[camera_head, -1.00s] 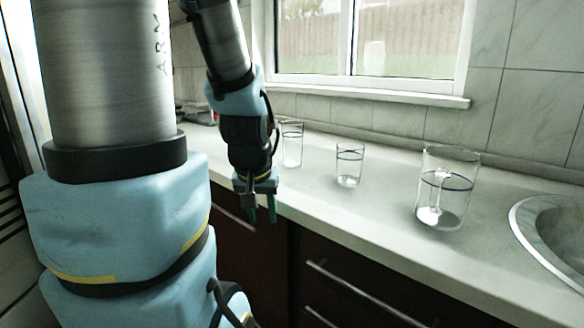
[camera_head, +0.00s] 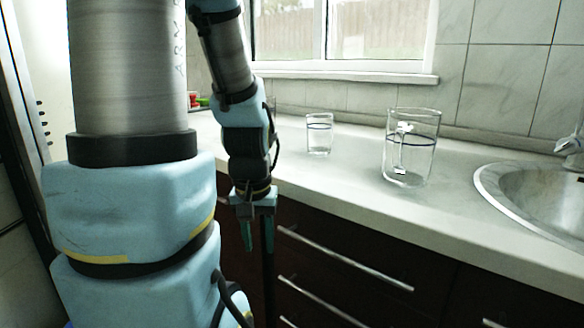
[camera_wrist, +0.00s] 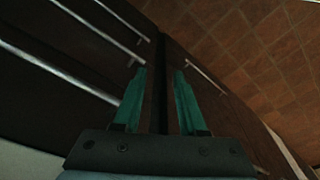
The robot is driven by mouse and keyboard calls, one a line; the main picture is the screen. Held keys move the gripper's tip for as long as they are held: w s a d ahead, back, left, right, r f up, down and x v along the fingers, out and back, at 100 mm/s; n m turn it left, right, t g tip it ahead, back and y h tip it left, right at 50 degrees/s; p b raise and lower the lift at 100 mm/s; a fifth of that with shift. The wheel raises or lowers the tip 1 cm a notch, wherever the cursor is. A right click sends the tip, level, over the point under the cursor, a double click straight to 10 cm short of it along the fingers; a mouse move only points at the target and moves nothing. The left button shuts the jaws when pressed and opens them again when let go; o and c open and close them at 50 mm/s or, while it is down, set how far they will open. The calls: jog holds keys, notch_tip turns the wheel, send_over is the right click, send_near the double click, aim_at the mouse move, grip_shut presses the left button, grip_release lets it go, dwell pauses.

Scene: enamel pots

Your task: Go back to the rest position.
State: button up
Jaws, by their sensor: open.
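My gripper (camera_head: 257,236) hangs in front of the dark drawer fronts, below the counter edge, with its fingers pointing down. In the wrist view my gripper (camera_wrist: 158,85) shows two green fingers standing apart with nothing between them. Beyond the fingers are the dark cabinet fronts and the tiled floor. Nothing is held.
On the pale counter (camera_head: 345,178) stand a small clear glass (camera_head: 319,136) with a blue band and a larger clear glass (camera_head: 420,160) with something pale inside. A steel sink (camera_head: 535,190) is at the right. Drawer handles (camera_head: 345,258) jut out. Brown tiled floor (camera_wrist: 262,60) is clear.

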notch_tip(320, 180, up, 19)
jog(key=p, duration=1.7)
jog(key=shift+f+p, duration=0.15)
jog(key=shift+p, duration=0.25)
